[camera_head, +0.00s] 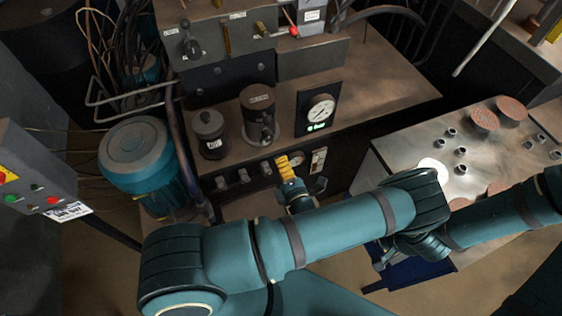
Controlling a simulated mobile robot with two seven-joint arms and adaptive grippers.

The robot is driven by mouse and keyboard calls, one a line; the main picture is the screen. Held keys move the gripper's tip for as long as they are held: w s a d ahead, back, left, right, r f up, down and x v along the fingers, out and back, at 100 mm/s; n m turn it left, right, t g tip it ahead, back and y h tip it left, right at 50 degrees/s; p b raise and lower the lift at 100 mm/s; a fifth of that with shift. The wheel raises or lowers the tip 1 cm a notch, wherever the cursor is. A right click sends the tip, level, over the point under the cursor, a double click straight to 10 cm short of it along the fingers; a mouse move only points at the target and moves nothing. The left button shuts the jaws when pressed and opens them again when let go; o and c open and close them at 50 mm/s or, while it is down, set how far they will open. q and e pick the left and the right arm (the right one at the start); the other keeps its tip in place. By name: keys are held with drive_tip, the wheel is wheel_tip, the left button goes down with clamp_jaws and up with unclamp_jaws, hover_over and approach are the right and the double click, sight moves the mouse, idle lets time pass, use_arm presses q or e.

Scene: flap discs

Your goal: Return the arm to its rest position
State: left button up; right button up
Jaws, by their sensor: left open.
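My left arm crosses the lower middle of the head view, its links teal with black joints. My left gripper (383,259) is dark and small, just below the far end of that arm. It is open, and I see nothing between its fingers. It is over the area in front of the grey metal-topped table (403,157), apart from the discs. Part of it is covered by my arm. My right arm comes in from the right edge; I cannot make out its gripper. Brown flap discs (484,120) lie on the table top, with another (511,108) beside.
A yellow ridged part (285,167) is close behind my left arm. A teal motor (139,152) and a button box (36,172) are at left. Small metal posts (461,152) stand on the table.

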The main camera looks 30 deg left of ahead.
idle(0.4)
